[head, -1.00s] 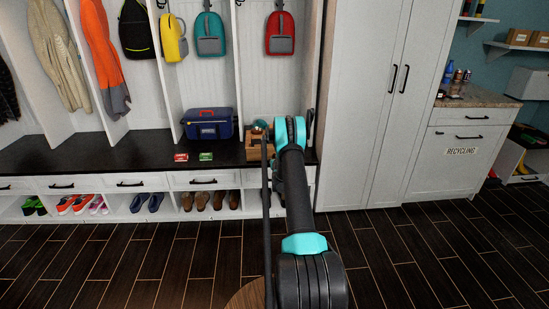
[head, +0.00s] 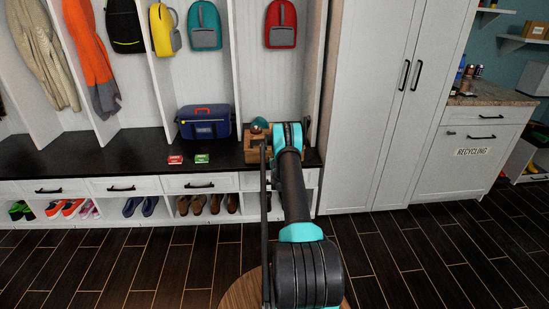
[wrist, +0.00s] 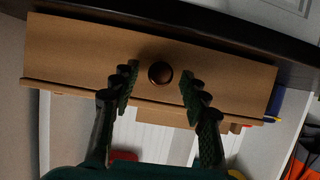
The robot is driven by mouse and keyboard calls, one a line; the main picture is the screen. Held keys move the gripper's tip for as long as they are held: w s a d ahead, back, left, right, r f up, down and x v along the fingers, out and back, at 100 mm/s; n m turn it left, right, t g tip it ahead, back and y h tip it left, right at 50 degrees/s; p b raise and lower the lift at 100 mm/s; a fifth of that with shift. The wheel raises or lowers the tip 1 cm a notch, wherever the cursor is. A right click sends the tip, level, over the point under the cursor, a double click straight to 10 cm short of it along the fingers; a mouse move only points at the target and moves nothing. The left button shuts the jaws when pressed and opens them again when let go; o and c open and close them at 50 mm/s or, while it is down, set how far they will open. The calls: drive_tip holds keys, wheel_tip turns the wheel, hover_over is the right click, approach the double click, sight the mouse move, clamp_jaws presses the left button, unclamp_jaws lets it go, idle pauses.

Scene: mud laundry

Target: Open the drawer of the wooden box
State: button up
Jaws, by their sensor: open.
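The wooden box (head: 252,155) sits on the dark bench, partly hidden behind my arm in the head view. In the wrist view, which looks upside down, its wooden front (wrist: 75,55) fills the upper part. I see no clear gap around the drawer front. In the head view the fingers are hidden behind my arm.
A greenish ball (head: 259,125) shows at the top of the box. A blue bag (head: 204,122) stands left of it on the bench (head: 90,155). A red packet (head: 175,160) and a green packet (head: 202,158) lie in front. A tall white cabinet (head: 370,120) stands close at right.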

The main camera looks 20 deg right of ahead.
drive_tip(key=shift+w, duration=0.15)
clamp_jaws()
idle(0.4)
